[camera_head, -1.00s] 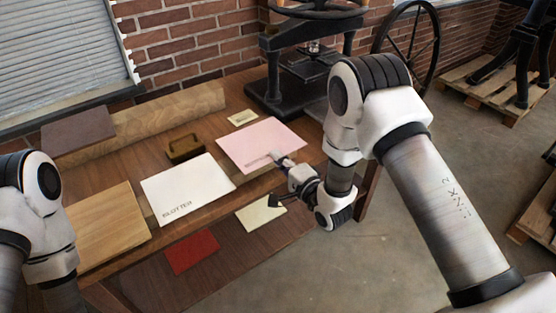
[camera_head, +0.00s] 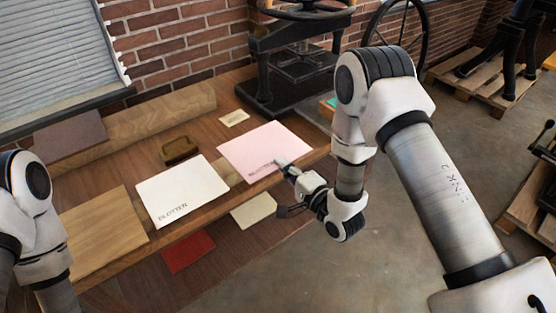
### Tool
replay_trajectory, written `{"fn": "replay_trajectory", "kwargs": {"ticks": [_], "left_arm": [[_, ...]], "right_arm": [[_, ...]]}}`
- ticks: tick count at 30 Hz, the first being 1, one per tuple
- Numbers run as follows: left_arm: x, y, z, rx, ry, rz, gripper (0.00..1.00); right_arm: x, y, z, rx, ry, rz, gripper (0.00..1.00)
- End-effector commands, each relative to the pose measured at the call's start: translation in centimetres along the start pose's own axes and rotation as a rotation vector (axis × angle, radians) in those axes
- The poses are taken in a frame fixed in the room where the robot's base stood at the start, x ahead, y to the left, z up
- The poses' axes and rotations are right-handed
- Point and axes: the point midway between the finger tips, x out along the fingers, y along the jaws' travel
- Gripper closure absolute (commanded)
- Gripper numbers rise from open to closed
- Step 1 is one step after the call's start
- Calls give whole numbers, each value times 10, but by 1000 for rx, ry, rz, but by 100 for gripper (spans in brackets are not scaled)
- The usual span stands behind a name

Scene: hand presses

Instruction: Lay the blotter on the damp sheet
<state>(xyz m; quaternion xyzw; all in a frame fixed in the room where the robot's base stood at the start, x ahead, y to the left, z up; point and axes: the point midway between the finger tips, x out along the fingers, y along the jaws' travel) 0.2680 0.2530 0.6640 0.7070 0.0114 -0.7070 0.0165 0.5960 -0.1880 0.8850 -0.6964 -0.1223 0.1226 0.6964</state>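A white sheet (camera_head: 182,188) marked BLOTTER lies flat on the wooden bench. A pink sheet (camera_head: 262,145) with similar, partly covered lettering lies to its right. My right gripper (camera_head: 281,163) is at the pink sheet's front edge, its tip overlapping the lettering. I cannot tell whether it touches or pinches the sheet, nor whether its fingers are open. A small cream sheet (camera_head: 234,118) lies behind the pink one, and a larger cream sheet (camera_head: 254,210) lies lower, below the bench's front edge. Which sheet is damp is not clear. My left arm shows at the left edge; its gripper is out of view.
A black press (camera_head: 283,80) stands behind the pink sheet. A brown block (camera_head: 180,150) sits behind the white sheet. A wooden board (camera_head: 100,230) lies at left, and a red sheet (camera_head: 188,252) lies lower down.

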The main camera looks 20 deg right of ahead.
Motion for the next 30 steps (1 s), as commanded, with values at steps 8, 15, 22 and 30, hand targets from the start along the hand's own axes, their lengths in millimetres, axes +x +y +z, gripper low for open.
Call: {"fn": "replay_trajectory", "kwargs": {"ticks": [8, 15, 22, 30], "left_arm": [[-6, 0, 0, 0, 0, 0, 60], [-8, 0, 0, 0, 0, 0, 60], [-10, 0, 0, 0, 0, 0, 60], [-14, 0, 0, 0, 0, 0, 60]], "right_arm": [[-14, -6, 0, 1, 1, 0, 100], [-41, -6, 0, 2, 1, 2, 100], [-75, -6, -1, 3, 3, 2, 100], [-114, -6, -1, 4, 3, 4, 100]]}}
